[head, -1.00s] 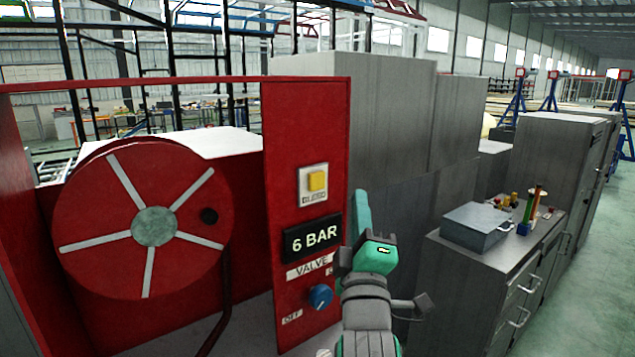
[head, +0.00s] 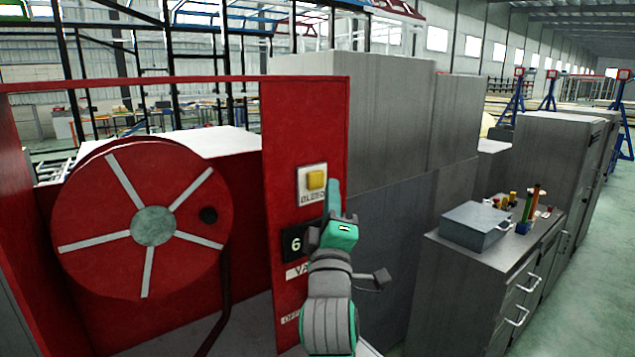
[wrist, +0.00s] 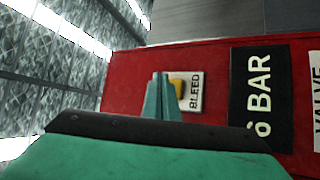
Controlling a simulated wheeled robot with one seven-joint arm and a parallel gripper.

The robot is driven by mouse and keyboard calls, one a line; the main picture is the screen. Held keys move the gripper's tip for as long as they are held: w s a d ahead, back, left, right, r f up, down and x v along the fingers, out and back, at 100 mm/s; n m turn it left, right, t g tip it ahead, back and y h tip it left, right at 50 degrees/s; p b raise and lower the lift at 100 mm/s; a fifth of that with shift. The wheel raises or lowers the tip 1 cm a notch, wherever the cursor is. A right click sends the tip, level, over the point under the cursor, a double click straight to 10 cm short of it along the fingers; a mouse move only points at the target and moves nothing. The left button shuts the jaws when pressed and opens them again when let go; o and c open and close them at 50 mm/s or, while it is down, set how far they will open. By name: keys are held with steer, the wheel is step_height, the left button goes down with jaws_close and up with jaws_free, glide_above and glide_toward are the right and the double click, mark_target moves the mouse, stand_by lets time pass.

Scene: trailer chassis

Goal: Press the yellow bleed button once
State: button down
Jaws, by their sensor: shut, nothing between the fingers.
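The yellow bleed button (head: 316,180) sits on a white plate lettered BLEED (head: 312,197), high on the red panel (head: 285,130). It also shows in the wrist view (wrist: 177,88), partly hidden behind my fingertips. My gripper (head: 332,190) is shut and empty, its fingers pointing up and toward the panel, just right of the button in the head view. In the wrist view the closed fingertips (wrist: 160,80) overlap the button's left side. I cannot tell whether they touch it; the button looks raised.
Below the button is the 6 BAR display (head: 292,244), partly covered by my gripper. The VALVE label (head: 294,271) is below it; the blue knob is hidden behind my arm. A red hose reel (head: 152,232) is at left, and a grey cabinet (head: 480,290) with a metal box at right.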

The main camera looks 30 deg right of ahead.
mark_target(322, 176)
steer(key=shift+w, duration=0.7)
steer(key=shift+w, duration=0.1)
stand_by(1.5)
steer(key=shift+w+a, duration=0.1)
steer(key=shift+w, duration=0.25)
steer(key=shift+w, duration=0.5)
stand_by(0.8)
steer(key=shift+s, duration=0.95)
steer(key=s, duration=0.5)
steer(key=shift+d, duration=0.25)
